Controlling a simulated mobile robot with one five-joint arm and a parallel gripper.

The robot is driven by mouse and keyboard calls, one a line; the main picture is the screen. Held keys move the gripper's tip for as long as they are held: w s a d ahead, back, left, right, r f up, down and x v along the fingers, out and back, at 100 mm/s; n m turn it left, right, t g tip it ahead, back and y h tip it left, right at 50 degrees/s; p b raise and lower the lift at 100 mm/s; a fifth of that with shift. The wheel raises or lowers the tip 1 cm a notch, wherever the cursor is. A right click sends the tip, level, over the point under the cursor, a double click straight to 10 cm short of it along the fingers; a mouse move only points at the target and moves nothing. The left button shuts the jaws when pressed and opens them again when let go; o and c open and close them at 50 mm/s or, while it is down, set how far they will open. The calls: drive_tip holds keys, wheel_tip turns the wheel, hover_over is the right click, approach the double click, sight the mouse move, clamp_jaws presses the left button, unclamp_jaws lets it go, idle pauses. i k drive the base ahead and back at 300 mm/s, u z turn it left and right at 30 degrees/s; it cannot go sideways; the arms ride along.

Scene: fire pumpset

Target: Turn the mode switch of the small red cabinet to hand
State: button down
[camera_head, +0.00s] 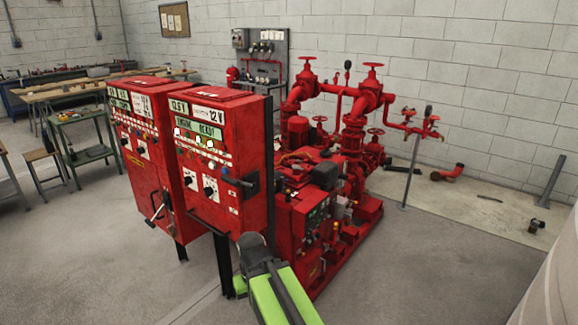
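Two red cabinets stand side by side on legs at centre left. The right cabinet (240,160) appears the shorter one; its front has lit displays, a row of small lamps and two round rotary switches, a left one (189,180) and a right one (209,189). The switch labels and positions are too small to read. A dark lever handle (247,184) sits on its right side. The left cabinet (133,130) has similar knobs and a lever low on its front. My gripper (253,245) is the dark end of my green arm, below and right of the right cabinet; its fingers are unclear.
A red pumpset (340,190) with pipes and valve wheels stands close behind and right of the cabinets. A green table (85,118) and a stool (42,156) are at left. The grey floor in front of the cabinets is clear.

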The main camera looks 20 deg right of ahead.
sight(188, 179)
drive_tip(key=z, duration=0.25)
drive_tip(key=k, duration=1.3)
drive_tip(key=u, duration=0.5)
drive_tip(key=i, duration=0.8)
drive_tip(key=u, duration=1.05)
drive_tip(key=i, duration=1.9)
drive_tip(key=u, duration=0.2)
